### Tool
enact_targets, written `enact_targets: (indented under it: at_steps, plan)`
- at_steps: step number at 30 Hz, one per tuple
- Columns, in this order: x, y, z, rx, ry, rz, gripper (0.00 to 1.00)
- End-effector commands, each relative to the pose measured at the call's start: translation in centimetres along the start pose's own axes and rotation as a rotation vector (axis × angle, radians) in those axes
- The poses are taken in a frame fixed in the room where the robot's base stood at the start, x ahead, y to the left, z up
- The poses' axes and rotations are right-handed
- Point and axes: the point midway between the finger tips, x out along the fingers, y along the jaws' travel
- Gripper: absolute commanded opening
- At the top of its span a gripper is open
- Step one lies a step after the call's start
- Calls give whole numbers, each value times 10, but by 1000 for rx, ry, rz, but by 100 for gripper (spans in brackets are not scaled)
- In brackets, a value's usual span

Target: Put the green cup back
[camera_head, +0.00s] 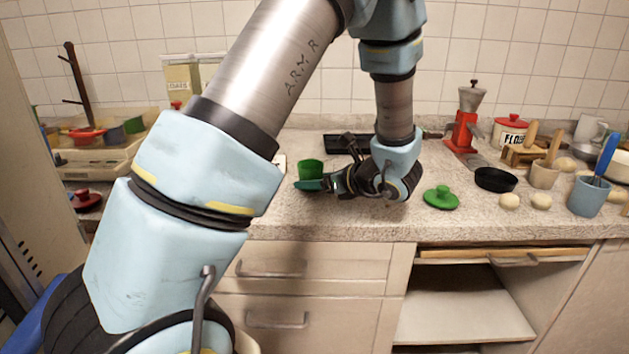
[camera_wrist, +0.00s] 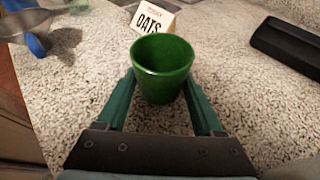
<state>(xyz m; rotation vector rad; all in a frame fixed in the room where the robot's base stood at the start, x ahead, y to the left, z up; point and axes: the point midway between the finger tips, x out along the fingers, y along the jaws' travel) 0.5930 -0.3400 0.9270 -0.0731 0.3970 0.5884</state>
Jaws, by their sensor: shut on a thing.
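The green cup (camera_wrist: 161,70) is upright between the two fingers of my gripper (camera_wrist: 160,97) in the wrist view. The fingers are shut on its sides. In the head view the green cup (camera_head: 311,169) is over the counter, at the tip of my gripper (camera_head: 309,183). I cannot tell whether its base touches the counter. My arm hides part of the counter's left side.
An OATS card (camera_wrist: 153,18) stands just beyond the cup. A black tray (camera_head: 346,144) lies behind my gripper. A green lid (camera_head: 441,197) and a black pan (camera_head: 495,179) are to the right. A rack with dishes (camera_head: 100,145) is at the left.

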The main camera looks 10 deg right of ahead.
Motion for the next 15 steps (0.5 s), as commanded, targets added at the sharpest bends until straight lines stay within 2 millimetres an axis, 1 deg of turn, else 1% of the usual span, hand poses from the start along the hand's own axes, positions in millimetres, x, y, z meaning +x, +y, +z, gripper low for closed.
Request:
enact_targets:
  at_steps: [1, 2, 9, 10, 15]
  plan:
    - [1, 0, -3, 0, 0, 0, 7]
    - [1, 0, -3, 0, 0, 0, 70]
    - [1, 0, -2, 0, 0, 0, 97]
    - [1, 0, -2, 0, 0, 0, 99]
    - [1, 0, -2, 0, 0, 0, 99]
